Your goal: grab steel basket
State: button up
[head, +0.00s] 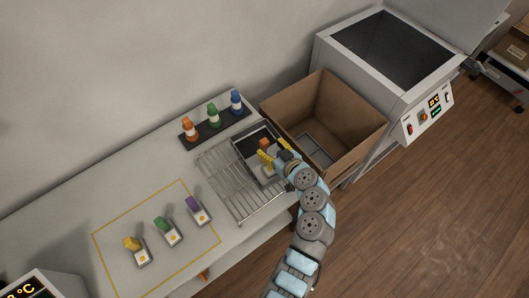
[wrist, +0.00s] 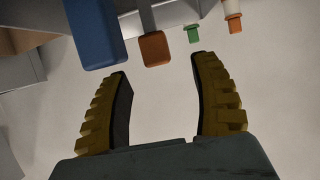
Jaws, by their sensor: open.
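On the wire rack (head: 225,180) on the bench, a small steel basket (head: 244,160) with a dark inside shows in the head view; my gripper hides its right part. A small orange piece (head: 264,144) shows at it. My gripper (head: 276,152) is over the basket's right side with its yellow fingers apart. In the wrist view my gripper (wrist: 162,92) is open, with nothing between its fingers. I cannot tell whether the fingers touch the basket.
An open cardboard box (head: 345,118) stands right of the basket, beside a grey open-lidded machine (head: 350,75). Orange, green and blue bottles (head: 213,115) stand on a dark strip behind. Several small coloured-top items (head: 167,232) sit inside a yellow outline at the left.

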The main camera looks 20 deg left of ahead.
aim_at(267, 144)
jog(key=shift+p+x, duration=0.6)
jog(key=shift+x, duration=1.8)
jog(key=shift+w, duration=0.1)
jog(key=shift+c, duration=0.3)
grip_shut()
